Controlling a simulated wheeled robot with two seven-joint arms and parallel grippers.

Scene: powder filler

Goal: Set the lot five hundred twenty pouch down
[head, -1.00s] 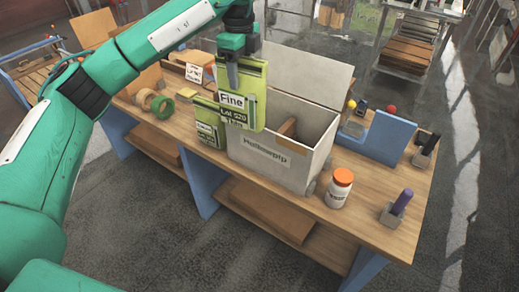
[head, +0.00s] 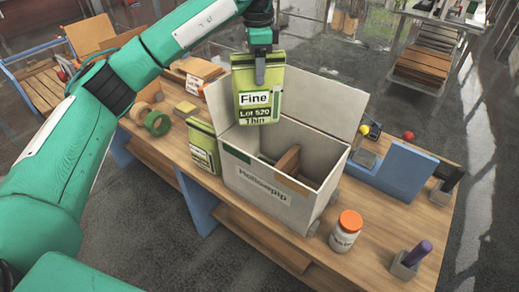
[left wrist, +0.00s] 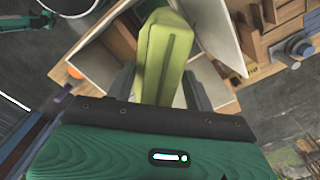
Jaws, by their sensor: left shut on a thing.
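The lot 520 pouch (head: 257,98) is green with a white "Fine" label and hangs upright in my left gripper (head: 260,72). The gripper is shut on its top edge. In the head view the pouch is over the back left part of an open box (head: 252,189) marked "Hollowptp". In the left wrist view the pouch (left wrist: 164,50) sits between the fingers (left wrist: 160,88), with the box's pale walls around it. A second green pouch (head: 203,147) stands on the bench beside the box's left side. My right gripper is not in view.
The box's flaps stand open and a brown divider (head: 288,160) shows inside. A white jar with an orange lid (head: 346,229), a purple marker in a holder (head: 416,254) and a blue stand (head: 402,170) are to the right. Tape rolls (head: 157,122) lie left on the wooden bench (head: 370,256).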

